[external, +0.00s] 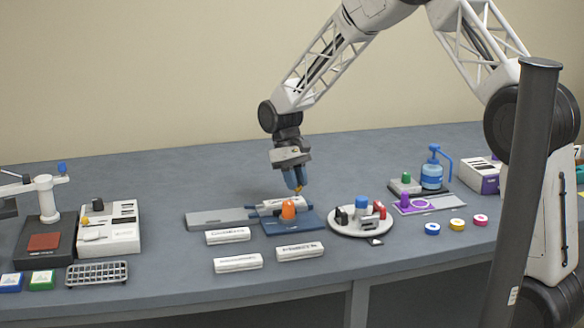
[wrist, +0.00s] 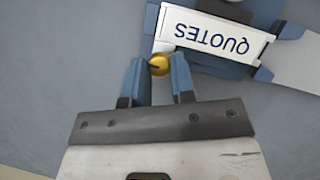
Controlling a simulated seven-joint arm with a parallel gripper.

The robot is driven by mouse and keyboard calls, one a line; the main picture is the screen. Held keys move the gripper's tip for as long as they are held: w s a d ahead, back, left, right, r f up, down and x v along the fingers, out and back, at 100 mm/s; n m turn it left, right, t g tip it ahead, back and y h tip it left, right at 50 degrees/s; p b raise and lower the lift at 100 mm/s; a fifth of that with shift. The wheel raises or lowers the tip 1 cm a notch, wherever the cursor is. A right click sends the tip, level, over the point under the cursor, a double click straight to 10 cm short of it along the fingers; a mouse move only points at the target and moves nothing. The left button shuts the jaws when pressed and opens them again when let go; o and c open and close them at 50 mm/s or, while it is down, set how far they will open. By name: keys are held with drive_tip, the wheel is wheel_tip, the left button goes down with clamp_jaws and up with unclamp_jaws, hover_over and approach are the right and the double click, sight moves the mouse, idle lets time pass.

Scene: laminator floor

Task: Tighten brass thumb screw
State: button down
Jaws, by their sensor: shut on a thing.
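The brass thumb screw (wrist: 159,65) is a small round gold head with a dark slot, at the edge of a blue fixture. It also shows as a small yellow spot in the external view (external: 298,188). My gripper (wrist: 160,75) has its two blue fingers on either side of the screw head, shut on it. In the external view my gripper (external: 297,186) points down at the fixture. A white block labelled QUOTES (wrist: 212,35) lies in the fixture beside the screw. The blue fixture base (external: 292,226) carries an orange part (external: 288,210).
Several white labelled blocks (external: 238,263) lie in front of the fixture. A grey plate (external: 215,219) extends left. A round white tray (external: 350,228) with small items stands close on the right. A wire rack (external: 97,273) is farther left. The bench behind is clear.

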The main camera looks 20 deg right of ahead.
idle(0.4)
drive_tip(key=c, duration=0.9)
unclamp_jaws()
drive_tip(key=shift+c, duration=0.2)
drive_tip(key=v, duration=0.7)
drive_tip(key=shift+r, duration=0.35)
drive_tip(key=shift+w, duration=0.1)
